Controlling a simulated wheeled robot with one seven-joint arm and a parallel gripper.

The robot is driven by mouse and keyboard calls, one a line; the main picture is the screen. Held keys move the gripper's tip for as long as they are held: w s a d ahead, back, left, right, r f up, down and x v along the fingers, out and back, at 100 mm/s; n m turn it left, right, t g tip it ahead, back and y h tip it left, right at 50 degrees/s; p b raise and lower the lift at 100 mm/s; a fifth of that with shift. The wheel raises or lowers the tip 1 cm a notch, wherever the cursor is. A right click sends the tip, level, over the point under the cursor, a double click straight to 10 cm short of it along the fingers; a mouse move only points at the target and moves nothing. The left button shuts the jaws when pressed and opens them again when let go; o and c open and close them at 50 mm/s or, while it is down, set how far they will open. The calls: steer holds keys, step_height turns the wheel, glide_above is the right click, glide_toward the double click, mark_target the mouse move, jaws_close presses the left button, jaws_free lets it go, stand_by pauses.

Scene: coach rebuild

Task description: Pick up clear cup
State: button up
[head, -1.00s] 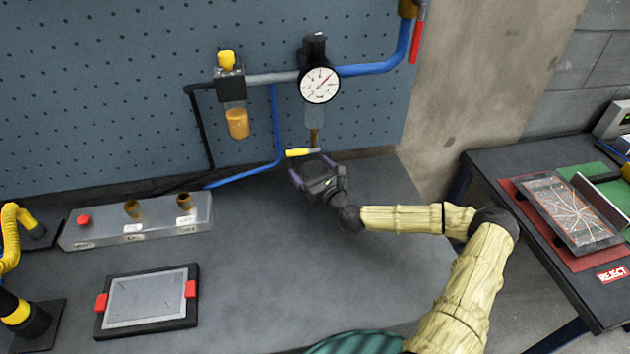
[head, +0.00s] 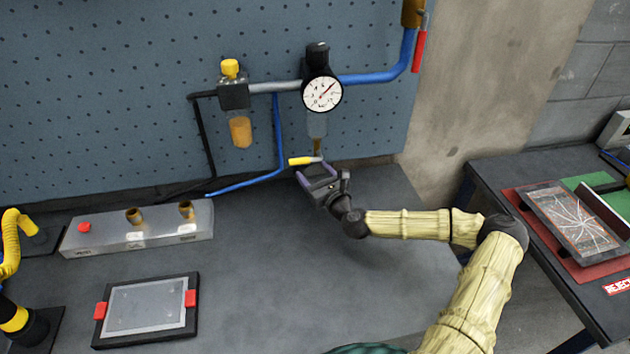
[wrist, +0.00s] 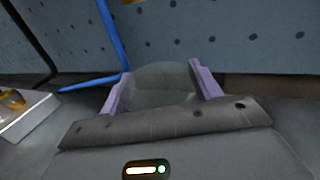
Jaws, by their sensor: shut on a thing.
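My gripper (head: 311,168) is in front of the pegboard, just below the gauge assembly and above the bench. In the wrist view, its two purple fingers (wrist: 158,80) stand on either side of a see-through greyish clear cup (wrist: 160,84) and are shut on it. The cup's rounded top edge shows between the fingers; its lower part is hidden behind the dark gripper body. In the head view the cup is too faint and small to make out clearly between the fingers.
A yellow-handled valve (head: 302,161) hangs close to my fingertips, below the dial gauge (head: 322,94). An amber bowl (head: 241,132) and a blue hose (head: 278,130) are to the left. A metal block (head: 140,228) and a framed plate (head: 145,305) lie on the bench. The middle bench is clear.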

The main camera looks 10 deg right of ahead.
step_height(320, 180, up, 5)
steer(key=s+p, duration=1.3)
steer(key=s, duration=0.6)
steer(key=shift+s, duration=0.35)
steer(key=shift+f, duration=0.1)
